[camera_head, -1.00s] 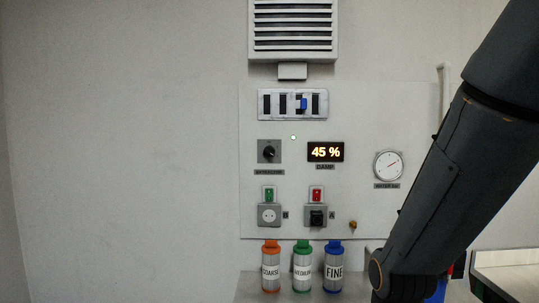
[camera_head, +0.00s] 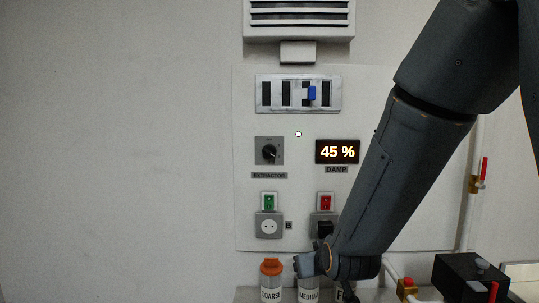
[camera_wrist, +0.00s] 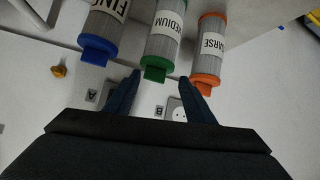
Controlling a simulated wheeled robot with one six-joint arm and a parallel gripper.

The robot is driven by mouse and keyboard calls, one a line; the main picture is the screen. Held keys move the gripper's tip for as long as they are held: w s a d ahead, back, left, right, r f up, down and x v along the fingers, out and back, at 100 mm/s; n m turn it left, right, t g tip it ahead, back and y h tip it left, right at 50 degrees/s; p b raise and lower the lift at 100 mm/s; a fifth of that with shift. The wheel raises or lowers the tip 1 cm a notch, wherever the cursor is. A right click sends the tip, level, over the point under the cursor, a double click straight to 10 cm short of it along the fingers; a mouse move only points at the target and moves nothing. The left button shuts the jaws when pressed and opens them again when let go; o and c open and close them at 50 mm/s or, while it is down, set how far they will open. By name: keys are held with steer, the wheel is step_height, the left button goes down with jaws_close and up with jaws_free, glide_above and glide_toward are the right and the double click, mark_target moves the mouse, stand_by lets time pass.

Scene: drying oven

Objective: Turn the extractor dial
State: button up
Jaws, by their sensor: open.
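The extractor dial (camera_head: 269,151) is a black round knob on a grey square plate, on the wall panel above the label EXTRACTOR. Its pointer mark looks turned toward the lower right. My gripper shows in the wrist view (camera_wrist: 162,98) with two dark blue fingers apart and nothing between them. The dial is not in the wrist view. In the head view my arm comes down from the upper right, and its wrist is low by the cartridges, below the dial and apart from it.
Cartridges COARSE (camera_head: 271,279), MEDIUM (camera_wrist: 162,45) and FINE (camera_wrist: 103,28) stand below the panel. A display (camera_head: 337,152) reads 45 %. A slotted plate with a blue tab (camera_head: 311,93) is above. Socket B (camera_head: 269,226) sits below the dial. The wall left of the panel is bare.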

steer(key=w+a+r+n+t+y+p, duration=0.1)
steer(key=w+a+r+t, duration=0.2)
steer(key=r, duration=0.3)
steer(key=w+a+r+t, duration=0.2)
steer(key=a+r+t, duration=0.1)
steer(key=r, duration=0.3)
steer(key=n+t+p, duration=0.1)
steer(key=t, duration=0.4)
glide_toward(270, 155)
steer(key=w, duration=0.2)
steer(key=shift+y, duration=0.4)
steer(key=p+x, duration=0.3)
steer(key=x, duration=0.4)
steer(key=shift+w+r, duration=0.1)
steer(key=shift+r, duration=0.2)
steer(key=c, duration=1)
